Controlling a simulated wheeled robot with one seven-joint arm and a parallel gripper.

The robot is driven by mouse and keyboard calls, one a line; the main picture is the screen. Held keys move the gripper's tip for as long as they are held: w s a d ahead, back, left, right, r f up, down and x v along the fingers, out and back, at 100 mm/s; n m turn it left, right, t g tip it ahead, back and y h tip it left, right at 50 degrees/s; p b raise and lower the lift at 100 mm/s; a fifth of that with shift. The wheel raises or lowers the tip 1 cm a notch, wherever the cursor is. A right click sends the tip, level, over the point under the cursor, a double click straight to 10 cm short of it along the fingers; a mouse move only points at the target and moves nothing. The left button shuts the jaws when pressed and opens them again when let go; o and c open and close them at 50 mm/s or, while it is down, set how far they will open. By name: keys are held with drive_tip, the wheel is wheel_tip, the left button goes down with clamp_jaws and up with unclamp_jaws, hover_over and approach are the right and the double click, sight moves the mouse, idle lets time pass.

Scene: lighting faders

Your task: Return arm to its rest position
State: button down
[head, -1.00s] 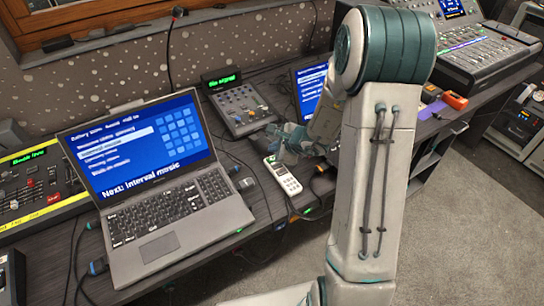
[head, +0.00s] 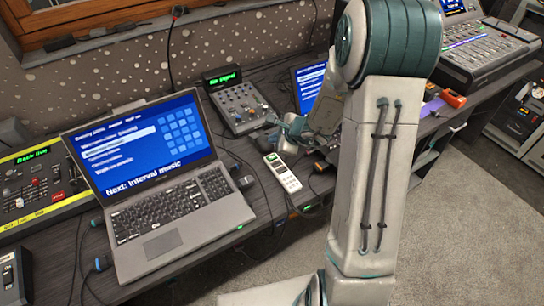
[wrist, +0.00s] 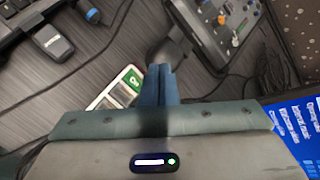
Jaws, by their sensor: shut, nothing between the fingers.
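My gripper (head: 284,128) is above the desk, between the small fader box and the white handset in the head view. In the wrist view its two blue fingers (wrist: 160,72) are together with nothing between them. My arm is bent, and its large pale link fills the right-centre of the head view. The white handset (head: 283,174) lies on the desk just below the gripper. It also shows in the wrist view (wrist: 103,102), beside the fingers and partly hidden by the gripper body.
An open laptop (head: 165,215) stands on the left. A small fader box (head: 240,105) with a green display is behind the gripper. A second blue screen (head: 308,88) is partly hidden by my arm. A large mixer (head: 485,50) is at the right. Cables cross the desk (head: 200,262).

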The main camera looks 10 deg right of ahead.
idle(0.3)
drive_tip(key=s+a+r+n+g+y, duration=0.2)
drive_tip(key=s+a+r+n+g, duration=0.1)
drive_tip(key=s+a+r+n, duration=0.7)
drive_tip(key=s+d+r+n+g+h, duration=0.1)
drive_tip(key=s+d+r+n+h, duration=0.1)
drive_tip(key=s, duration=0.6)
drive_tip(key=s+d+r+n+g+h, duration=0.1)
drive_tip(key=s+d+r+n+h, duration=0.2)
drive_tip(key=s+d+n, duration=0.4)
drive_tip(key=shift+s+d+r+n+h, duration=0.15)
drive_tip(key=shift+s+n+h, duration=0.65)
drive_tip(key=shift+n, duration=0.1)
